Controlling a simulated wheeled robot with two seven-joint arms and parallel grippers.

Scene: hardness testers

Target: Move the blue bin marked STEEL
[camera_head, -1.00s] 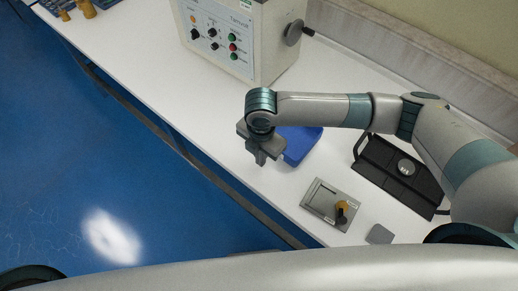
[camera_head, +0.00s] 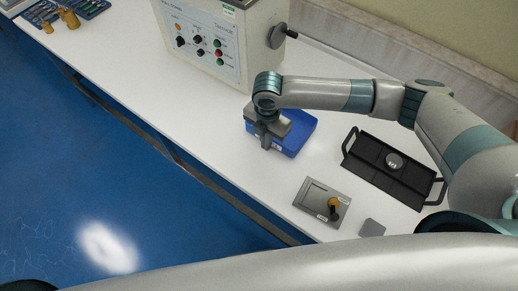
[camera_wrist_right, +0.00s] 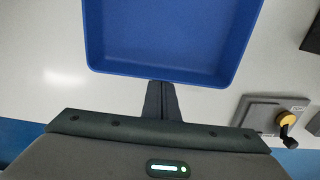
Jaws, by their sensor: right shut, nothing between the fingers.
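The blue bin (camera_head: 299,137) sits on the white bench, partly hidden by my right gripper in the head view. In the right wrist view, the open-topped bin (camera_wrist_right: 165,69) looks empty in the part that shows, and its far end is cut off. No STEEL marking is visible. My right gripper (camera_head: 265,147) overlaps the bin's near left side in the head view. In the wrist view, its fingers (camera_wrist_right: 163,88) are together and empty beside the bin's near wall; I cannot tell whether they touch it. My left gripper is not in view.
A grey control box (camera_head: 220,45) stands behind the bin on the bench (camera_head: 145,85). To the right are a black tray with handles (camera_head: 372,160) and a grey plate with a yellow-and-black knob (camera_head: 318,196). A small grey pad (camera_head: 372,228) lies nearby. The bench's front edge is close.

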